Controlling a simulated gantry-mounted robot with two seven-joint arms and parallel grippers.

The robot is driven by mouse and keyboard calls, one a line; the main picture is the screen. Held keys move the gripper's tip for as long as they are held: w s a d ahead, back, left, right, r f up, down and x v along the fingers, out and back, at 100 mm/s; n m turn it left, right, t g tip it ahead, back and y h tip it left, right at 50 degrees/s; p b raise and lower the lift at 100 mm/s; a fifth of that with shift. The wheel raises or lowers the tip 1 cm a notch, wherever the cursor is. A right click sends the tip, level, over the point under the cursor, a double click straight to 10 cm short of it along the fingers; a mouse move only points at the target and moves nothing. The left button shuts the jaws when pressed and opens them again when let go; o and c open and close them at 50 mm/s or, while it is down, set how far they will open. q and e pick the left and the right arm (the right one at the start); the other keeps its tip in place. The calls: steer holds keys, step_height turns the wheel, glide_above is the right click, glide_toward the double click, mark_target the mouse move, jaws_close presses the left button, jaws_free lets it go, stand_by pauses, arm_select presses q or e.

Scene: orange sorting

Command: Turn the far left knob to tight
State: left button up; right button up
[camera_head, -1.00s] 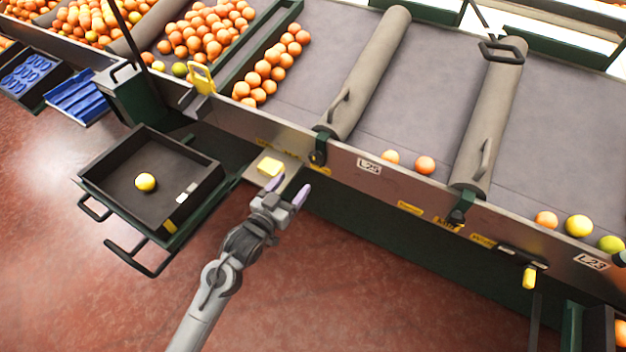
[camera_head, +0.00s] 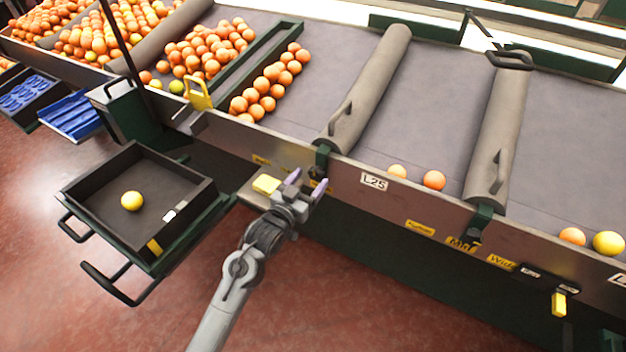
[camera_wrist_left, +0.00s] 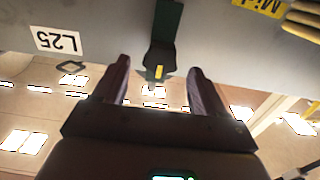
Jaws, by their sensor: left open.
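The far left knob (camera_wrist_left: 160,58) is dark with a small yellow pointer. It hangs under a green bracket (camera_head: 323,157) at the lower end of the left roller. In the wrist view it lies between and just beyond my two fingertips, with gaps on both sides, so I see no contact. In the head view my fingers mostly hide it. My left gripper (camera_head: 307,184) is open and empty in front of it. A yellow label (camera_wrist_left: 260,6) is partly cut off at the top of the wrist view. My right gripper is not in view.
A yellow block (camera_head: 266,185) sits on a metal plate just left of my gripper. A black tray (camera_head: 85,190) holding one yellow fruit stands further left. A second knob (camera_head: 476,236) is below the right roller. Oranges rest on the belt behind the metal rail.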

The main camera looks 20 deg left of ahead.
mark_target(316, 173)
arm_select(q)
steer(key=shift+w+d+b, duration=0.2)
steer(key=shift+w+b, duration=0.15)
steer(key=shift+w, duration=0.9)
